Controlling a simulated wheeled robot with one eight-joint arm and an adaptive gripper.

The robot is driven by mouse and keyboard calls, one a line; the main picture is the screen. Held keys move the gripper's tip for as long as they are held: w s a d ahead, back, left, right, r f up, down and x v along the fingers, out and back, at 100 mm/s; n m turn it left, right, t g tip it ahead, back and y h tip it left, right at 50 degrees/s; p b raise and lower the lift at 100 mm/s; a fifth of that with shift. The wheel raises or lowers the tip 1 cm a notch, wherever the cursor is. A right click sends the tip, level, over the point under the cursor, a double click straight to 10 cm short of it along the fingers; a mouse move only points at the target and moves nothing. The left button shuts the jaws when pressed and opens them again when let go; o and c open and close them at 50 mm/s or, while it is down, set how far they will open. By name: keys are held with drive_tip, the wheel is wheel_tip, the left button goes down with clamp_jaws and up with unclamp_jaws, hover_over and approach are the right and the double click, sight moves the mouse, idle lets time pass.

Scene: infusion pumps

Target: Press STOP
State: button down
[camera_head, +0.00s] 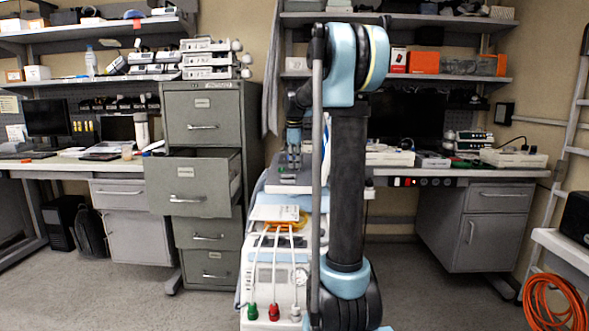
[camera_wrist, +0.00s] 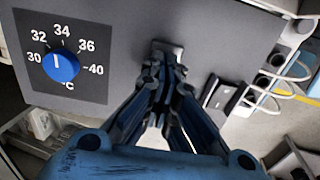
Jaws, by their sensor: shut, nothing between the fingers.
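In the wrist view my gripper (camera_wrist: 167,52) is shut and empty, with its fingertips over a grey panel (camera_wrist: 205,35). A small grey raised piece shows just beyond the tips. I cannot tell whether they touch it. No STOP label is readable. Left of the fingers is a blue knob (camera_wrist: 61,66) on a dark temperature scale from 30 to 40 °C. Right of them is a dark switch (camera_wrist: 218,92). In the head view my gripper (camera_head: 293,160) points down at the grey top of a device (camera_head: 290,181); its tips are small there.
A white unit (camera_head: 270,272) with cables and green and red plugs stands below the panel. A filing cabinet (camera_head: 203,115) with an open drawer (camera_head: 190,187) stands to the left. Benches flank the area. An orange hose coil (camera_head: 553,300) lies at the lower right.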

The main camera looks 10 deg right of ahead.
wheel_tip(320, 180, up, 12)
drive_tip(key=s, duration=0.2)
drive_tip(key=shift+s+a, duration=0.25)
drive_tip(key=shift+s, duration=0.05)
drive_tip(key=shift+r, duration=0.1)
drive_tip(key=s+d+f+m, duration=0.1)
drive_tip(key=s+f+m, duration=0.6)
drive_tip(key=s+f, duration=1)
drive_tip(key=s+f+m, duration=0.8)
drive_tip(key=s+f, duration=0.9)
drive_tip(key=s, duration=0.6)
drive_tip(key=shift+s+d+f+m, duration=0.2)
drive_tip(key=shift+d+f+m, duration=0.1)
drive_tip(key=shift+d, duration=0.05)
